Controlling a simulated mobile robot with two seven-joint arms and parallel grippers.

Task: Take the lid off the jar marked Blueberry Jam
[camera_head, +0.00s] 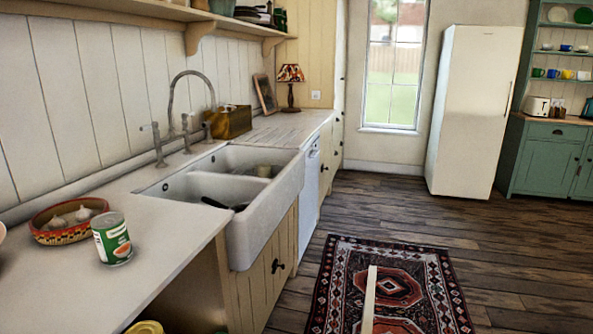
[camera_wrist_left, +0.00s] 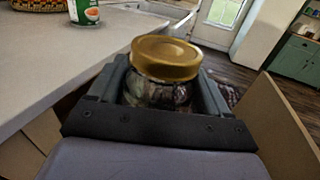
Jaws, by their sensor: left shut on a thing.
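A glass jar (camera_wrist_left: 158,95) with dark contents and a gold lid (camera_wrist_left: 165,57) is held upright in my left gripper (camera_wrist_left: 162,82). The fingers are shut on the jar's body from both sides, below the lid. The lid is on the jar. No label can be read, as the gripper hides the lower part. In the head view only part of the gold lid (camera_head: 145,327) shows at the bottom edge, beside the counter front. My right gripper is in neither view.
A white counter (camera_head: 165,235) holds a green can (camera_head: 112,240) and a woven bowl (camera_head: 50,236) of garlic near its front. Beyond is a white double sink (camera_head: 265,215). A pale upright panel (camera_wrist_left: 275,120) stands right of the jar. A patterned rug (camera_head: 420,285) lies on the floor.

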